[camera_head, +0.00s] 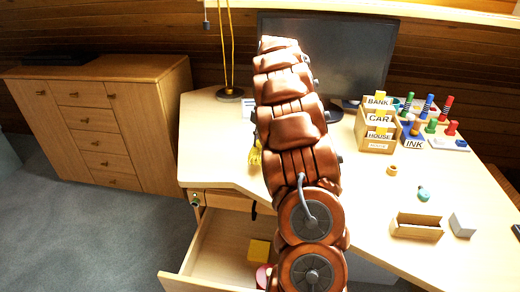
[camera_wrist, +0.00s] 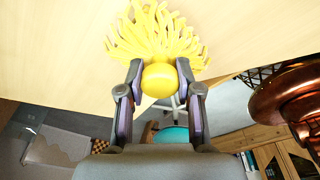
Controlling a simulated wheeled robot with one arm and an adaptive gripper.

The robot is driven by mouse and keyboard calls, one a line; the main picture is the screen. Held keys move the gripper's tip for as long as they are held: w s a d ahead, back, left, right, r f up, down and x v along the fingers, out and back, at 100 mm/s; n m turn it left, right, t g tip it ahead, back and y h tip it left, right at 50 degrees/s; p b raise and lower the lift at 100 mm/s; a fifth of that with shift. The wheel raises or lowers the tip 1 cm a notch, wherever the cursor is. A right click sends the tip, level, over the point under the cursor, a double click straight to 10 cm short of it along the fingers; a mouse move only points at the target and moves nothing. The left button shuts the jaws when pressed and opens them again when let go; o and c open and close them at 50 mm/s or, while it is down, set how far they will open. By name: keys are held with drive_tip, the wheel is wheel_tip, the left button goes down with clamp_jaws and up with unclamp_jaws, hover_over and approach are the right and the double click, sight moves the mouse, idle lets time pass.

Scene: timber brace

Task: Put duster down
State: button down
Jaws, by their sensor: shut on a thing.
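The duster (camera_wrist: 155,32) is yellow, with many soft strands and a round yellow knob. In the wrist view my gripper (camera_wrist: 160,72) is shut on the knob, one finger on each side, with the strands fanned out beyond the fingertips. The strands lie over the pale wooden desk surface in that view; I cannot tell whether they touch it. In the head view only a few yellow strands (camera_head: 255,154) show at the left edge of my arm, near the desk's front edge. My arm hides the gripper and the rest of the duster there.
The desk (camera_head: 215,135) holds a monitor (camera_head: 350,50), a lamp base (camera_head: 230,94), a labelled box (camera_head: 377,125), coloured stamps and an open small box (camera_head: 417,226). Below, a drawer (camera_head: 210,250) stands open with a yellow block (camera_head: 259,250) inside. A wooden cabinet (camera_head: 150,120) stands left.

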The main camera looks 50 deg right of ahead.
sight(260, 150)
drive_tip(key=shift+w+d, duration=0.15)
drive_tip(key=shift+w, duration=0.25)
drive_tip(key=shift+w, duration=0.1)
drive_tip(key=shift+f, duration=1.75)
drive_tip(key=shift+f, duration=0.2)
drive_tip(key=c, duration=0.8)
unclamp_jaws()
